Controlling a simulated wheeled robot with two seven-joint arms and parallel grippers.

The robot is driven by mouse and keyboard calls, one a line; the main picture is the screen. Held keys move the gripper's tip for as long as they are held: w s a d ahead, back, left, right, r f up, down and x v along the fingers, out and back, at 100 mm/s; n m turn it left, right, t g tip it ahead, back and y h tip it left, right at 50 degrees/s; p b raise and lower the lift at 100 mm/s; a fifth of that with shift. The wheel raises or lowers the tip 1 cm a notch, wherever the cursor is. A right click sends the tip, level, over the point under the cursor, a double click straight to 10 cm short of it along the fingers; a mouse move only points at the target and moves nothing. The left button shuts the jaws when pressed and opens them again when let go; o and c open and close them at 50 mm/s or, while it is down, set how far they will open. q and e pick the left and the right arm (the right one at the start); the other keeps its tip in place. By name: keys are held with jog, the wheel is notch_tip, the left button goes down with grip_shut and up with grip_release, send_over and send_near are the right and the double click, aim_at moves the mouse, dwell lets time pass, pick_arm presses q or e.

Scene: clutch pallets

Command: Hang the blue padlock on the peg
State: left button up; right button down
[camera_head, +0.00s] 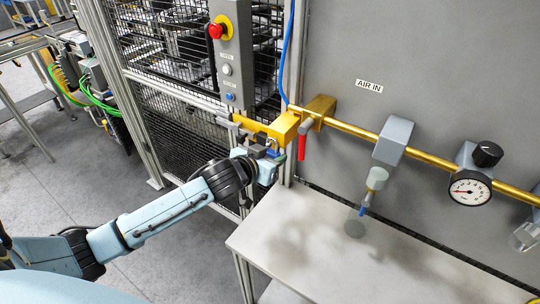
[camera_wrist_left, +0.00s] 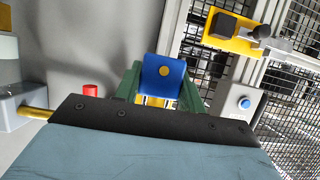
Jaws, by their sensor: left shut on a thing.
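The blue padlock (camera_wrist_left: 163,72) sits between the green fingers of my left gripper (camera_wrist_left: 161,88) in the left wrist view. A yellow round spot shows on its face. My left gripper (camera_head: 268,164) is shut on the padlock and is up beside the fence post in the head view, just below a yellow latch (camera_head: 256,127) with dark grey parts. The latch also shows at the upper right of the left wrist view (camera_wrist_left: 230,40). The padlock is mostly hidden in the head view. I cannot make out for certain which part is the peg. My right gripper is not in view.
A red handle (camera_head: 302,141) hangs from the yellow pipe (camera_head: 352,130) close right of my gripper. A grey button box (camera_head: 231,60) stands above the latch. A pale table (camera_head: 300,230) lies below, mostly clear. A gauge (camera_head: 470,188) is at the right.

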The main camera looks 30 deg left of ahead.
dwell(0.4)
pick_arm(q)
jog(key=o, duration=1.1)
jog(key=shift+s, duration=0.1)
jog(key=b+v, duration=0.1)
jog(key=v, duration=1.2)
jog(key=shift+s, duration=0.1)
